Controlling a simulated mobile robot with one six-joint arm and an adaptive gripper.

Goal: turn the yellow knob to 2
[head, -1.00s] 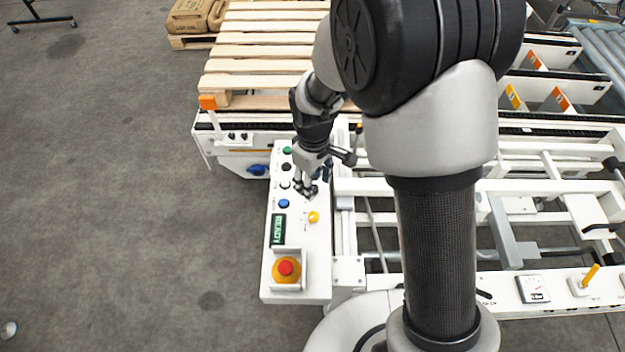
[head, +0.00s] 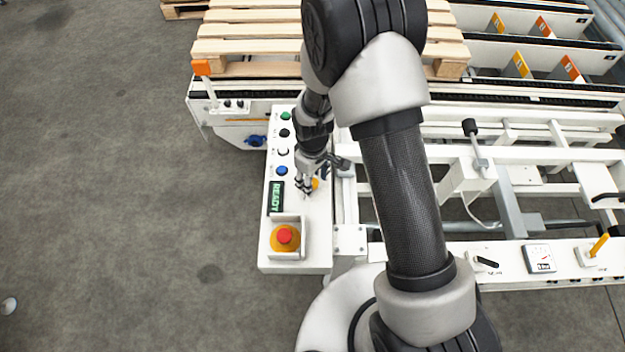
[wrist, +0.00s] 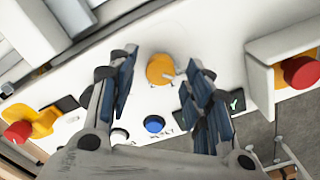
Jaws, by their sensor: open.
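The yellow knob (wrist: 161,69) is a round dial on the white control panel (head: 300,232). In the wrist view it lies between and beyond my two open fingers, with small marks at its lower right side. I cannot read its setting. In the head view the knob (head: 315,184) is partly hidden by my gripper (head: 305,190), which is above it over the panel. In the wrist view my gripper (wrist: 165,95) is open and empty, with a finger on each side of the knob's picture. I cannot tell whether the fingertips touch the panel.
A red emergency button (head: 285,236) in a raised guard stands at the panel's near end, beside the green READY display (head: 276,197). A blue button (head: 282,170) and several other buttons line the panel's left side. Pallets (head: 240,47) lie behind; open floor is left.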

